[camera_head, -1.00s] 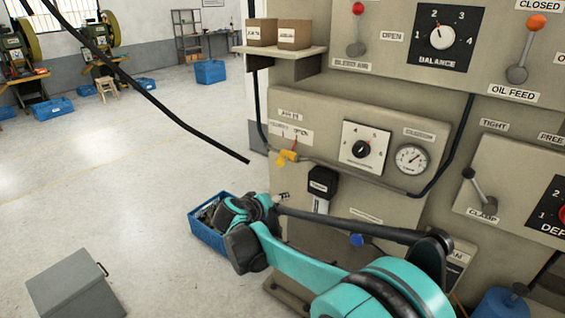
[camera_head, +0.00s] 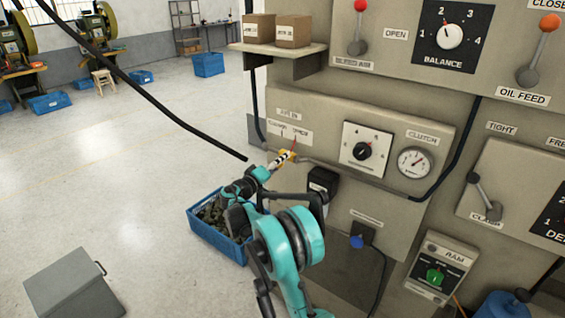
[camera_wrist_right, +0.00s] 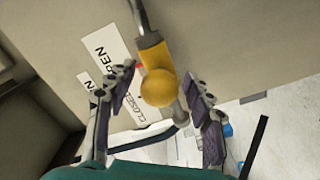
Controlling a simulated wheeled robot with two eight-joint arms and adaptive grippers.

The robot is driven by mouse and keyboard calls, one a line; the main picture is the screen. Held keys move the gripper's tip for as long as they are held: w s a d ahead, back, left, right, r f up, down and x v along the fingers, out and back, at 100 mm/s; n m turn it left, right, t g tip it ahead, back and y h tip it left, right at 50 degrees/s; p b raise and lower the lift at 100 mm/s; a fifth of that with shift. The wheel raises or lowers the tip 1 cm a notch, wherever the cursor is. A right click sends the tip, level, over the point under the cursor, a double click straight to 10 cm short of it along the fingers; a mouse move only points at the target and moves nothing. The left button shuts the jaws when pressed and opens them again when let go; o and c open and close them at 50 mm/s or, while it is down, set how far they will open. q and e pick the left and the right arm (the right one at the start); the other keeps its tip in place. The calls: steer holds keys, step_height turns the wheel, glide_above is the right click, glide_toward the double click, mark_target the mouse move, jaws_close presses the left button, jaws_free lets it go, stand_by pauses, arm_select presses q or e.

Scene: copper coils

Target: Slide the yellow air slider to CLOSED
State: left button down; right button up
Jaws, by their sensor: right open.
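The yellow air slider (camera_head: 291,154) is on the pipe under the AIR IN label, partly covered by my gripper. In the head view it stands below the OPEN end of the CLOSED/OPEN plate (camera_head: 289,132). The wrist view shows its yellow body and round knob (camera_wrist_right: 158,87) up close. My right gripper (camera_head: 281,161) is at the slider. In the wrist view its open fingers (camera_wrist_right: 160,84) stand on both sides of the knob, with visible gaps. The CLOSED label (camera_wrist_right: 132,104) lies behind, partly hidden by the knob. My left gripper is not in view.
A dial (camera_head: 362,150) and a gauge (camera_head: 415,162) are right of the slider. A black box (camera_head: 322,180) juts out below it. A shelf with cartons (camera_head: 273,47) is above. A blue crate (camera_head: 215,240) stands on the floor below.

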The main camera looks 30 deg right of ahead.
steer(key=shift+w+d, duration=0.3)
steer(key=shift+d, duration=0.35)
